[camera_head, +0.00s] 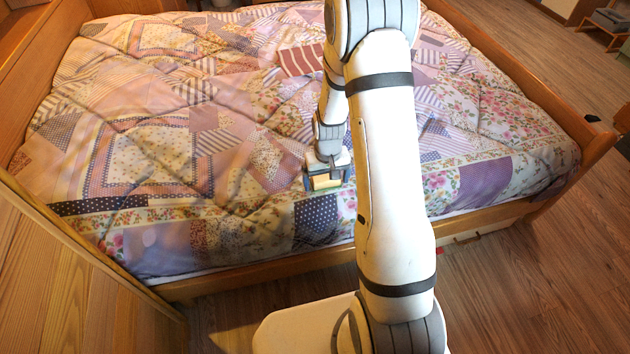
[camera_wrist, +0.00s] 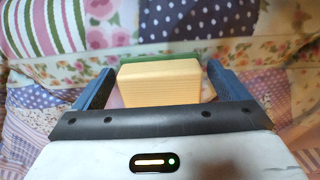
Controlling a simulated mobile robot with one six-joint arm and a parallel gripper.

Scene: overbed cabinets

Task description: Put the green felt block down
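The green felt block (camera_wrist: 160,82) sits between the two blue fingers of my gripper (camera_wrist: 161,76) in the wrist view. Its pale tan, ribbed face is toward the camera, and a green strip shows along its far edge. In the head view my gripper (camera_head: 327,178) is low over the near part of the bed, with the block's yellowish face (camera_head: 326,182) between the fingers. I cannot tell whether the block's underside touches the quilt.
A patchwork quilt (camera_head: 150,165) covers the bed, uneven and mostly clear. A striped red cushion (camera_head: 302,60) lies farther back; a pink, green and white striped cloth (camera_wrist: 45,25) shows in the wrist view. The wooden bed frame (camera_head: 270,273) edges the near side.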

